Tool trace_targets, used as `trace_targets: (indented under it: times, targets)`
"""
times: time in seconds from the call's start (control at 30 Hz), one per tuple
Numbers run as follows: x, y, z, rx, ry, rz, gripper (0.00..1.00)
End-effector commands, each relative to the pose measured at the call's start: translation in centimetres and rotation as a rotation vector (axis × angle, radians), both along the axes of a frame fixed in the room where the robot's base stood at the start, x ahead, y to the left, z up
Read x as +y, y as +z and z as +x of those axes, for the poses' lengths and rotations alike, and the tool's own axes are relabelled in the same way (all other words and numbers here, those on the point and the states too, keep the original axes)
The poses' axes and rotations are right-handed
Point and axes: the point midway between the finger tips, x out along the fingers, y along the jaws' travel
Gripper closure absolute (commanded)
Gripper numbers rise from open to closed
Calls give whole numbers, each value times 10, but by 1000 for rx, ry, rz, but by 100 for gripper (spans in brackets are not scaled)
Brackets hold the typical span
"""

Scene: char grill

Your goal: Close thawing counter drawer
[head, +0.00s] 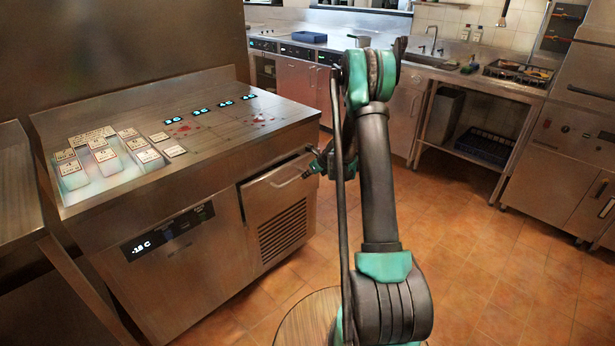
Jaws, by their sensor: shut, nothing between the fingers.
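The thawing counter (180,205) stands at the left, a metal cabinet with a "-18 C" display on its front. Its drawer (275,187) is on the right side of the front, with a thin bar handle (292,177) near the top. The drawer front stands out a little from the cabinet, so it looks partly open. My gripper (312,169) is shut and empty, just right of the handle near the drawer's upper right corner. I cannot tell whether it touches the drawer. My arm partly hides the gripper.
Labelled packs (104,156) lie on the counter's left top, beside several small blue displays (223,101). Tiled floor (465,255) is clear to the right. A sink counter (430,62), an open shelf with a dark crate (485,147) and a stove (518,73) line the back.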

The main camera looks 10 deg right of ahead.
Motion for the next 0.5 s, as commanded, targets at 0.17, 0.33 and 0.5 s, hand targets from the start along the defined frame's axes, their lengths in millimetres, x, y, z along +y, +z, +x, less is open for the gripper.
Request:
trace_targets:
  times: [0.17,0.33,0.5]
  targets:
    - [5,0,7,0,1,0,100]
    - [23,0,30,0,3,0,100]
    - [31,0,41,0,1,-1,100]
